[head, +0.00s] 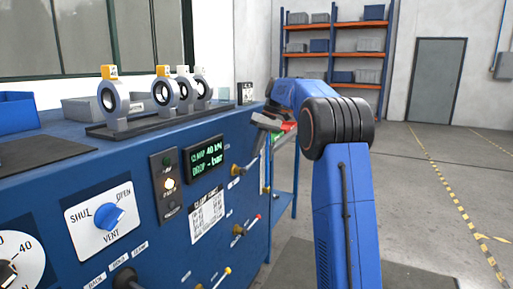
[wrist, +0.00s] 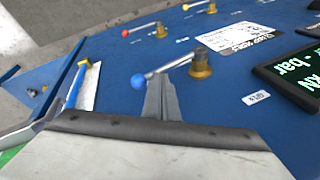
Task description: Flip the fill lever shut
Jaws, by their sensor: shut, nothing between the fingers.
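In the wrist view a lever with a blue ball end (wrist: 138,81) and a brass-coloured base (wrist: 203,65) sticks out from the blue panel. Its thin metal arm points left in that view. My gripper (wrist: 158,86) is shut and empty, with its grey fingertips close beside the blue ball end; I cannot tell whether they touch. In the head view my gripper (head: 259,143) is at the panel's far end, by this lever's brass base (head: 236,170). The small labels are too blurred to tell which lever is marked fill.
A red-ended lever (wrist: 125,33) and a yellow-ended lever (wrist: 185,7) sit on the same panel. A green-lit display (head: 204,158) and a blue rotary knob (head: 109,217) are nearby. Ring-shaped valves (head: 113,97) stand on top. Open floor lies to the right.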

